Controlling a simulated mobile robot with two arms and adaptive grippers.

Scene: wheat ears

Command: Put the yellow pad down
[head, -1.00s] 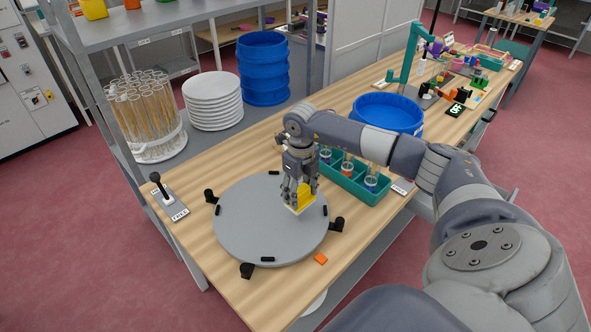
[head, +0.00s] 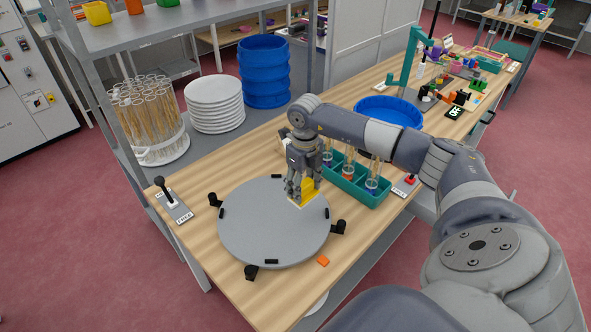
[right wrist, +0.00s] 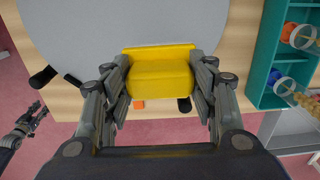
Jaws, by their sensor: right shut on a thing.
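The yellow pad (head: 307,187) is a block on a flat base. It is at the back right part of the round grey disc (head: 265,225). My right gripper (head: 303,190) points down and is shut on the pad. In the right wrist view the pad (right wrist: 160,75) sits between both fingers (right wrist: 163,88). I cannot tell whether its underside touches the disc. My left gripper (right wrist: 28,122) shows small and dark at the left edge of the right wrist view, away from the table; its jaws are unclear. It is not in the head view.
Black clamps (head: 338,228) stand around the disc. An orange piece (head: 323,261) lies near the front edge. A teal rack (head: 350,186) with tubes stands close behind the right gripper. A lever plate (head: 174,205) is at the left. A blue basin (head: 388,112) stands farther back.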

